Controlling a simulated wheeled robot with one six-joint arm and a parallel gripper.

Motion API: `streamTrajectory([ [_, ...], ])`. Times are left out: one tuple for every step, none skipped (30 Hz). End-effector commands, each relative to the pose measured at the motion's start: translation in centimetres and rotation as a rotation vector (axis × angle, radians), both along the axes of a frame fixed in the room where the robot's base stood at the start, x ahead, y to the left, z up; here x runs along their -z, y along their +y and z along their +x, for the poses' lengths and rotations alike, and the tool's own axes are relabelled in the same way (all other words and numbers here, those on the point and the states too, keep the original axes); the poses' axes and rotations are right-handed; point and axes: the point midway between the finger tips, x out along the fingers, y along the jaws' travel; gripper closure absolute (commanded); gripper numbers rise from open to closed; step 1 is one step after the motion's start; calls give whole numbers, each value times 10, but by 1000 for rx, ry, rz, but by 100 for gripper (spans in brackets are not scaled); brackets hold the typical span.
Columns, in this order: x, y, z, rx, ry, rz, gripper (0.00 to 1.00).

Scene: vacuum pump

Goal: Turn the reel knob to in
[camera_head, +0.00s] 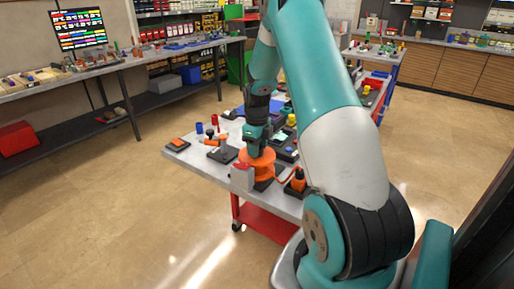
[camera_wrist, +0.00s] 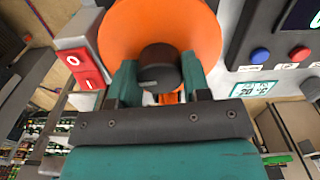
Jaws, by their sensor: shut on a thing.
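The orange reel (camera_head: 257,163) stands on the near part of the small table. In the wrist view, the orange disc (camera_wrist: 150,22) fills the top middle, with a round black knob (camera_wrist: 160,68) at its front. My gripper (camera_wrist: 160,85) has its two teal fingers on either side of this knob and is shut on it. In the head view, my gripper (camera_head: 256,142) points down at the reel from above. A short light mark shows on the knob's face, but its setting cannot be read.
A red and white switch box (camera_wrist: 80,62) sits left of the reel in the wrist view. A dark panel with a blue button (camera_wrist: 260,55) and a red button (camera_wrist: 299,54) is at the right. Several small devices crowd the table (camera_head: 190,157). The floor at left is clear.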

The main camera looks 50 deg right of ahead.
Motion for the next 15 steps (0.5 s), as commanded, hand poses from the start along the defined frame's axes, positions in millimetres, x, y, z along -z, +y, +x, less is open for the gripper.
streamTrajectory([
  [-2,-1,1,20,-5,-3,80],
  [-2,-1,1,31,-5,-3,80],
  [-2,-1,1,46,-5,-3,80],
  [-2,-1,1,55,-5,-3,80],
  [-2,-1,1,63,-5,-3,80],
  [-2,-1,1,73,-5,-3,80],
  [-2,-1,1,79,-5,-3,80],
  [-2,-1,1,83,-5,-3,80],
  [-2,-1,1,88,-5,-3,80],
  [-2,-1,1,92,-5,-3,80],
  [-2,-1,1,94,-5,-3,80],
  [-2,-1,1,97,-5,-3,80],
  [-2,-1,1,99,-5,-3,80],
  [-2,-1,1,100,-5,-3,80],
  [-2,-1,1,101,-5,-3,80],
])
